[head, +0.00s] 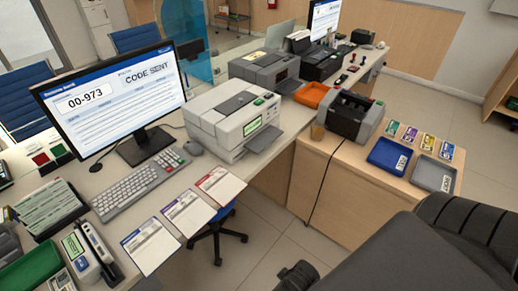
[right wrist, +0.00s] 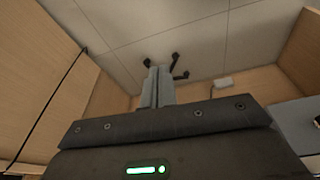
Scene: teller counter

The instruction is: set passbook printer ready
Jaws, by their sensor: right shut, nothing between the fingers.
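A white printer (head: 235,118) with a small green-lit display and a grey front tray stands on the counter. I cannot tell whether it or the darker grey printer (head: 264,70) behind it is the passbook printer. A monitor (head: 112,100) at left reads "00-973" and "CODE SENT". Three printed booklets or forms, one blue-edged (head: 150,245), one purple-edged (head: 188,212) and one red-edged (head: 220,185), lie at the counter's front edge. My right gripper (right wrist: 156,85) is shut and empty in the right wrist view, above the floor between wooden panels. My left gripper is out of view.
A black-and-grey machine (head: 342,117), blue tray (head: 389,156), grey tray (head: 433,173) and several small coloured cards stand on the right-hand cabinet. An orange tray (head: 311,95) lies behind. A chair (head: 217,225) stands below the counter.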

